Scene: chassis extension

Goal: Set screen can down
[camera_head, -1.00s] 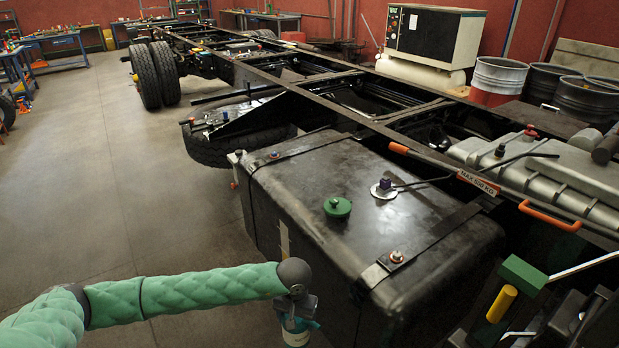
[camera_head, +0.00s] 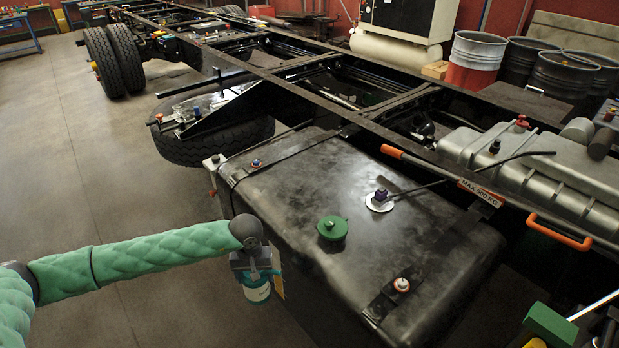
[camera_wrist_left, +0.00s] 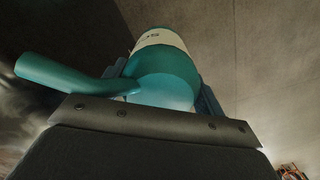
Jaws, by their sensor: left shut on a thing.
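The screen can (camera_head: 257,290) is teal with a pale label band. My left gripper (camera_head: 256,268) is shut on it and holds it in the air beside the near left side of the black tank (camera_head: 290,180). In the left wrist view the teal can (camera_wrist_left: 165,75) sits between the fingers, with its curved spout (camera_wrist_left: 60,75) reaching to the left. The can's underside is hidden. My right gripper is not in view.
A tyre (camera_head: 215,146) and the chassis rails (camera_head: 330,110) lie beyond. Bare floor (camera_head: 60,170) is free on the left.

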